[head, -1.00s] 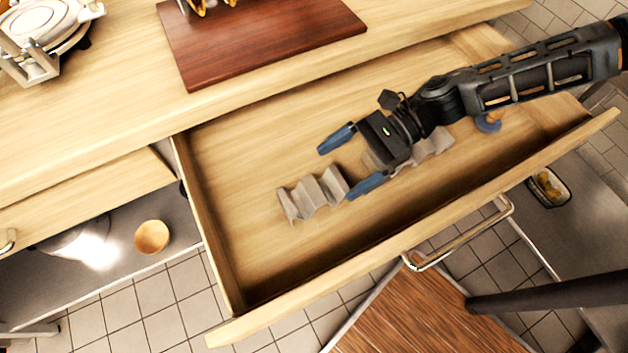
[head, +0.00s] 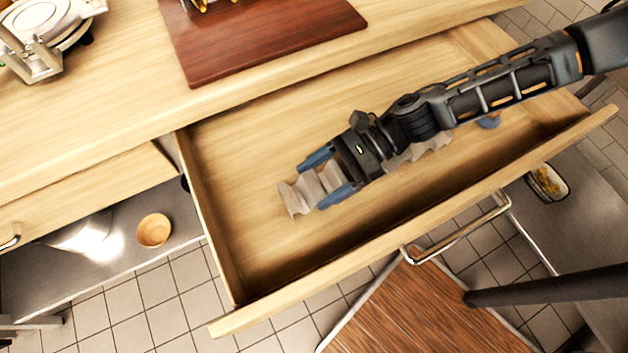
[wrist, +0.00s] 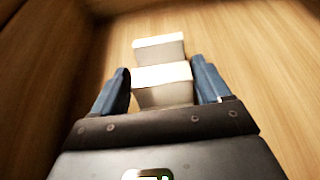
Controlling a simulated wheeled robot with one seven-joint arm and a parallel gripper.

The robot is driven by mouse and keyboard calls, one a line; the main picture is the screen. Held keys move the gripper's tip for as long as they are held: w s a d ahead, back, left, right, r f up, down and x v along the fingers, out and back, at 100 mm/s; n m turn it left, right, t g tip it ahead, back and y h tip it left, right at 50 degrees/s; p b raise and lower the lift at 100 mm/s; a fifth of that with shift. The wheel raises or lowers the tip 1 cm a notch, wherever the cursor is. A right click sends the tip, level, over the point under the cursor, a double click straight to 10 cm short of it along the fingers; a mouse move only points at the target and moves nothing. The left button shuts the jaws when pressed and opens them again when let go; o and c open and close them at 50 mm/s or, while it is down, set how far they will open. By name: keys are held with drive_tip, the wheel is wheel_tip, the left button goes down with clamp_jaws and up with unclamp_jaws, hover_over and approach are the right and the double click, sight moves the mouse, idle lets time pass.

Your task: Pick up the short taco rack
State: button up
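The short taco rack (head: 298,197) is a pale grey, zigzag-folded piece lying on the floor of the open drawer. My gripper (head: 311,187) is low in the drawer, with one blue finger on each side of the rack. The rack's near end is partly hidden by my gripper in the head view. In the wrist view, two pale ridges of the rack (wrist: 163,88) show; the nearer is between my fingers (wrist: 160,68), the other beyond the tips. The gaps beside the rack look very narrow, and I cannot tell whether the fingers touch it.
Another grey zigzag rack (head: 418,152) lies partly hidden under my arm. A blue item (head: 488,122) is at the drawer's right. The drawer's front wall (head: 420,228) is close by. A dark red board (head: 262,40) is on the counter above. The drawer's left floor is clear.

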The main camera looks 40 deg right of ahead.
drive_tip(key=c, duration=0.7)
